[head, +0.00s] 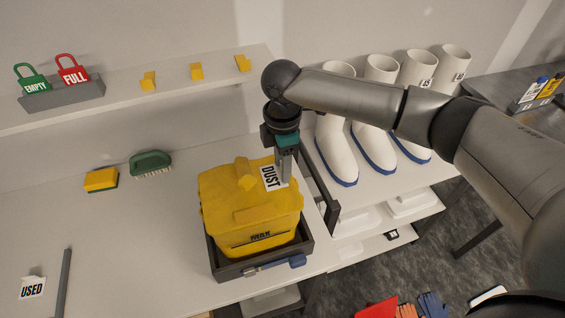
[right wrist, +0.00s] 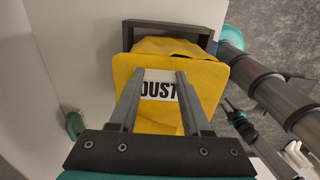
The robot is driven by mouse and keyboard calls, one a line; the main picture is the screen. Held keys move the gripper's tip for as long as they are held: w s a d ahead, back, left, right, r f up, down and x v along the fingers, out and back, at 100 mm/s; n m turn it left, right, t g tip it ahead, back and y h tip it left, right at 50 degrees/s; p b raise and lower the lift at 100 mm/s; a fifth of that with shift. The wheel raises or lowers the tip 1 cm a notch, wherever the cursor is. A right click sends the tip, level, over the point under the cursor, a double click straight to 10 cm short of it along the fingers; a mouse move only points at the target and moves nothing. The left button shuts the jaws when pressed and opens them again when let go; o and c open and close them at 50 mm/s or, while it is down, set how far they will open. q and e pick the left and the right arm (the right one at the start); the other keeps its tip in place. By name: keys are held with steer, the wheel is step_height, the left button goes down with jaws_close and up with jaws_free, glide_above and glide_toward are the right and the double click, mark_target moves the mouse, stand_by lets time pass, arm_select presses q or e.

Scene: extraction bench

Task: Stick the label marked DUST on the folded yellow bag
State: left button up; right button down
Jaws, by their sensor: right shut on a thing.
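The yellow bag (head: 228,205) is folded and sits in a dark tray (head: 228,273) on the bench. It fills much of the right wrist view (right wrist: 212,88). The white label marked DUST (head: 268,177) is at the bag's upper right, in front of its yellow surface. My right gripper (head: 283,180) points down and is shut on the label. In the right wrist view the label (right wrist: 158,90) shows between the two fingers (right wrist: 158,76). I cannot tell whether it touches the bag.
A blue-handled tool (head: 275,264) lies at the tray's front. A green brush (head: 151,163) and yellow sponge (head: 101,180) lie to the left. A USED label (head: 32,288) is at the front left. White boots (head: 338,150) stand right of the bench. The bench's left-middle is clear.

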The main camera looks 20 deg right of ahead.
steer(key=shift+s+f, duration=0.15)
steer(key=shift+f, duration=0.1)
steer(key=shift+c, duration=1.4)
jaws_free()
steer(key=shift+r, duration=0.1)
steer(key=shift+w+r, duration=0.2)
steer(key=shift+r, duration=0.05)
step_height(320, 180, up, 15)
steer(key=shift+b, duration=0.3)
steer(key=shift+f, duration=0.1)
